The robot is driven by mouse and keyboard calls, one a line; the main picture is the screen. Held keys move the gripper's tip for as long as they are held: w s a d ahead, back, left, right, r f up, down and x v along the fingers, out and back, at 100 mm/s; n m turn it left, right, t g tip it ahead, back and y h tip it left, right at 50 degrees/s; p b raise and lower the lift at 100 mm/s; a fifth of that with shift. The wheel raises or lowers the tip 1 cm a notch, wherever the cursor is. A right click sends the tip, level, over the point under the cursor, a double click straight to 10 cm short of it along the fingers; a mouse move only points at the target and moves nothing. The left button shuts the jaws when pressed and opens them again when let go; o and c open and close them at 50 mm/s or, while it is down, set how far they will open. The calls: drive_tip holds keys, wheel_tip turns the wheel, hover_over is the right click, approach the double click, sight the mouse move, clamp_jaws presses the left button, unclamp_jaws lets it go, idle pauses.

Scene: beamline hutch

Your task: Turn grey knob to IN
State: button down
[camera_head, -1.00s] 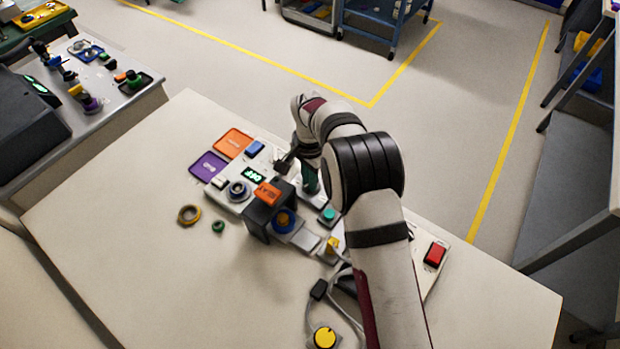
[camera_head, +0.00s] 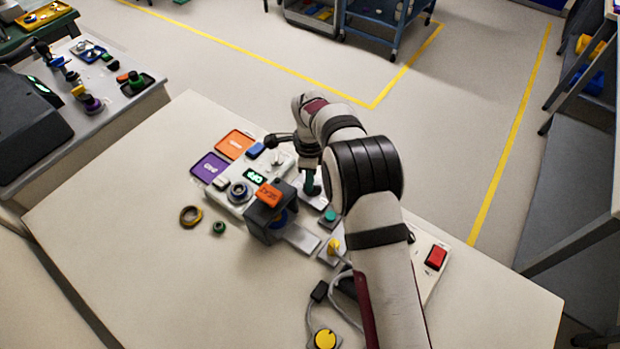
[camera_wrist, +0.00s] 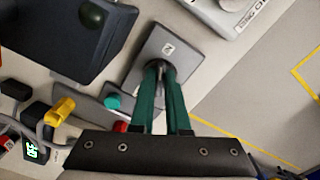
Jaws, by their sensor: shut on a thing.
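My gripper (camera_head: 308,188) points down at a small grey plate (camera_wrist: 148,55) on the bench, right of the dark block. In the wrist view its two green fingers (camera_wrist: 161,72) are close together over the plate. They are shut on what looks like the grey knob (camera_wrist: 160,66), of which only a dark sliver shows between the tips. A small white label (camera_wrist: 168,48) lies on the plate just beyond the fingertips; its lettering is too small to read surely. The knob is hidden by the fingers in the head view.
The dark block (camera_head: 259,226) with an orange tag stands close left of the gripper. A teal button (camera_head: 329,216), a yellow part (camera_head: 334,246) and a white panel (camera_head: 236,200) with a green display are nearby. Cables and a yellow knob (camera_head: 325,339) lie in front.

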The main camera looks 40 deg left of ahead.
drive_tip(key=shift+w+m, duration=0.1)
drive_tip(key=shift+m, duration=1)
drive_tip(key=c, duration=0.9)
unclamp_jaws()
wheel_tip(320, 180, up, 16)
drive_tip(key=shift+d, duration=0.1)
